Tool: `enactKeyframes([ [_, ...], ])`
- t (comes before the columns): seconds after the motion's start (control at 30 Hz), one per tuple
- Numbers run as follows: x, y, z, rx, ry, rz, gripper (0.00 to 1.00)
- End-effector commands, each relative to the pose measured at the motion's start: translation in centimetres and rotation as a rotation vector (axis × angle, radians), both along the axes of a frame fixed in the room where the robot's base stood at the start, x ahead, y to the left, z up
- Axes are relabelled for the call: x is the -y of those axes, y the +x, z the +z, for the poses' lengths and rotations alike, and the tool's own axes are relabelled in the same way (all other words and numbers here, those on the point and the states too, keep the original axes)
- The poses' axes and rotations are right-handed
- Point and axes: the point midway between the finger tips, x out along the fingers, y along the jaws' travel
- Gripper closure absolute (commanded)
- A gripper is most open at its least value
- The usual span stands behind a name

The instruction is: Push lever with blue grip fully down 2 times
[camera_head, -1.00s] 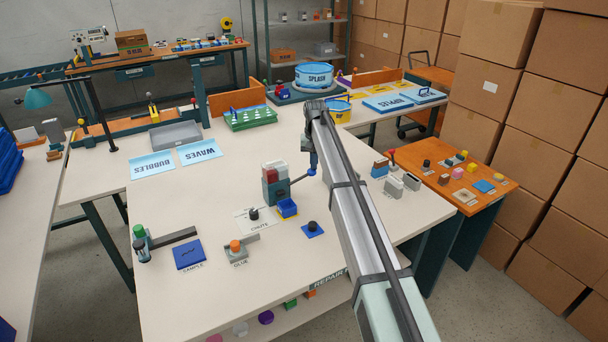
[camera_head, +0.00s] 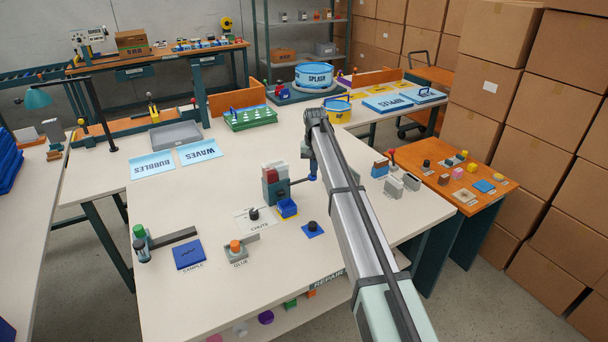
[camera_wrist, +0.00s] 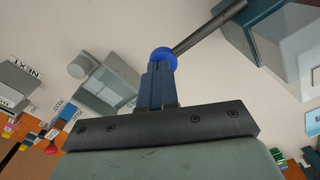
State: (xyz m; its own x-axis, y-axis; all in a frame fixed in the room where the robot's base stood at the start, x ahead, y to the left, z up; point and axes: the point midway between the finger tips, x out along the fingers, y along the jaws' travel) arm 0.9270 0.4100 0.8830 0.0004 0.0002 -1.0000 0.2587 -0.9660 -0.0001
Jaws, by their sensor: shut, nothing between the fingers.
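The lever with the blue grip is a dark rod (camera_head: 300,182) reaching right from a teal box (camera_head: 270,190) with red and pale bins on top. Its round blue grip (camera_head: 312,178) is at the rod's right end, just above the white table. In the wrist view the blue grip (camera_wrist: 163,56) is at the fingertips and the rod runs to the upper right. My gripper (camera_wrist: 157,72) is shut and empty, its tips against or just over the grip; exact contact is hidden. In the head view my arm partly covers the fingers.
A small blue bin (camera_head: 287,208) stands in front of the teal box. A black knob (camera_head: 312,226) on a blue pad is nearer the front. Grey holders (camera_head: 394,187) stand right of my arm. The table left of the teal box has much free room.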

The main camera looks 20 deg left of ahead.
Motion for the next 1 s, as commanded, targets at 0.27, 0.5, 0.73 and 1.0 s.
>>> enactKeyframes([
  [0.27, 0.0, 0.0, -0.8, -0.001, 0.000, 0.000, 1.00],
  [0.5, 0.0, 0.0, -1.5, -0.001, 0.000, 0.000, 1.00],
  [0.73, 0.0, 0.0, -2.1, -0.001, 0.000, 0.000, 1.00],
  [1.0, 0.0, 0.0, -2.3, 0.000, 0.000, 0.000, 1.00],
])
